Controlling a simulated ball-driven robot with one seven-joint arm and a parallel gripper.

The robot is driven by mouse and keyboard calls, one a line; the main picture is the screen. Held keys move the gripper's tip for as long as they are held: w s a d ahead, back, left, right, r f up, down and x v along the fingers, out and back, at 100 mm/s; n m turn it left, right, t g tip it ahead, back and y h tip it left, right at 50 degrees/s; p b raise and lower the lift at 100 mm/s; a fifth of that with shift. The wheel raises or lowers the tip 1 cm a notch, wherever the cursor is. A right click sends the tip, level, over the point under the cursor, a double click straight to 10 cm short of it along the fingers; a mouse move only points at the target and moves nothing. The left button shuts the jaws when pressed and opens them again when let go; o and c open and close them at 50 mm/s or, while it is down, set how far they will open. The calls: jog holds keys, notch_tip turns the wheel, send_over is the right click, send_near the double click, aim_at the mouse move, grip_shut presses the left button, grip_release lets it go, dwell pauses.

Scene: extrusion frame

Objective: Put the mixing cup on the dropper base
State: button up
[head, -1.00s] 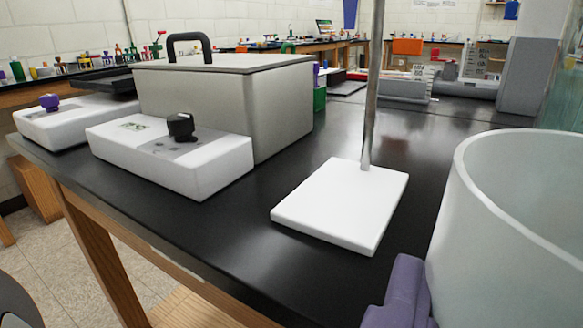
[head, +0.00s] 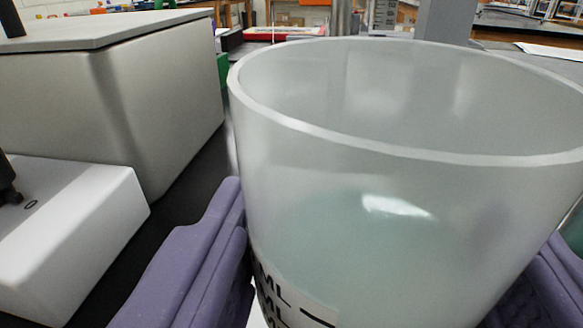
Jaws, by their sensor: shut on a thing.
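The mixing cup (head: 390,225) is a large translucent cup with dark "ML" markings and a pale greenish content or tint low inside. It fills the middle and right of the view and looks upright. My gripper (head: 398,235) is shut on the cup, with one purple finger on each side. The dropper base is a white plate with a metal rod. Now the cup hides nearly all of it. Its rod (head: 341,18) shows above the cup's rim, and a small white sliver shows below the cup at the left finger. I cannot tell whether the cup touches the base.
A large grey lidded box (head: 120,100) stands close on the left. A white device (head: 70,235) with a dark knob sits in front of it. A strip of black tabletop (head: 160,225) shows between them and the cup. Other benches lie behind.

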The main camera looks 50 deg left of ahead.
jog(key=a, duration=0.1)
jog(key=w+a, duration=0.1)
jog(key=a+b, duration=0.1)
jog(key=shift+w+a+f, duration=0.25)
jog(key=shift+w+a, duration=0.05)
jog(key=shift+w, duration=0.05)
jog(key=shift+a+f+b, duration=0.1)
jog(key=shift+f+b, duration=0.85)
jog(key=shift+f, duration=0.75)
jog(key=shift+f, duration=0.15)
jog(key=o, duration=1.1)
jog(key=shift+w, duration=0.1)
